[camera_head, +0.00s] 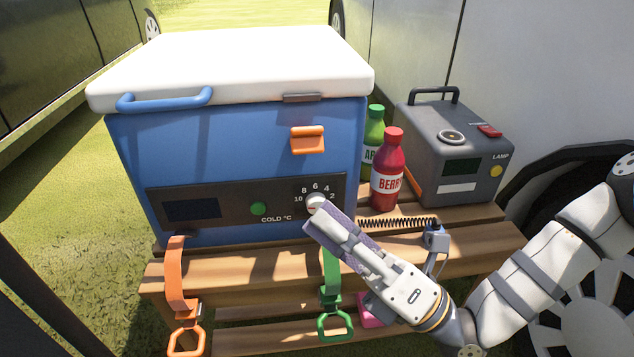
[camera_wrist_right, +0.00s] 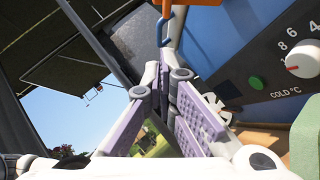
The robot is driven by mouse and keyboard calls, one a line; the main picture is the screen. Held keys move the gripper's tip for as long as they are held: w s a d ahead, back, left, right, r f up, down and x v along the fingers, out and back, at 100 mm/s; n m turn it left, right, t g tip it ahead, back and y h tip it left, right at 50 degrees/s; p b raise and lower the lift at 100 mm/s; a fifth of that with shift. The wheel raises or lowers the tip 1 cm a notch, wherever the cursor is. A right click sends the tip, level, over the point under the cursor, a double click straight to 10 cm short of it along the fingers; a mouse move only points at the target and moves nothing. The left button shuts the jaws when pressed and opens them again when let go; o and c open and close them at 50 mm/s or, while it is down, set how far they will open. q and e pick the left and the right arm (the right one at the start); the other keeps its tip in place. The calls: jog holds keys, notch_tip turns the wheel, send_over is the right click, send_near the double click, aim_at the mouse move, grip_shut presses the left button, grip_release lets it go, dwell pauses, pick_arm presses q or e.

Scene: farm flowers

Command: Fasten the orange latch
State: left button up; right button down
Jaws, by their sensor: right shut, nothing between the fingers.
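The orange latch (camera_head: 308,140) is on the upper right front of the blue cooler (camera_head: 230,150), below the white lid. A grey catch (camera_head: 302,98) sits on the lid's edge above it, with a gap of blue wall between. My right gripper (camera_head: 314,222) is shut and empty, with its purple pads together. In the head view its tips overlap the cooler's dial, below the latch. The right wrist view also shows the shut fingertips (camera_wrist_right: 165,72), with an orange piece (camera_wrist_right: 200,4) cut off at the top edge. My left gripper is out of view.
The white lid (camera_head: 235,65) lies on the cooler with a blue handle (camera_head: 165,99). Green (camera_head: 374,130) and red (camera_head: 387,170) bottles and a grey lamp box (camera_head: 455,150) stand right. Orange (camera_head: 175,275) and green (camera_head: 332,285) straps hang from the wooden bench (camera_head: 250,264).

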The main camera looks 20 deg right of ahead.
aim_at(306, 145)
jog(key=w+r, duration=0.3)
jog(key=r, duration=0.1)
jog(key=shift+w+a, duration=0.1)
jog(key=shift+w, duration=0.25)
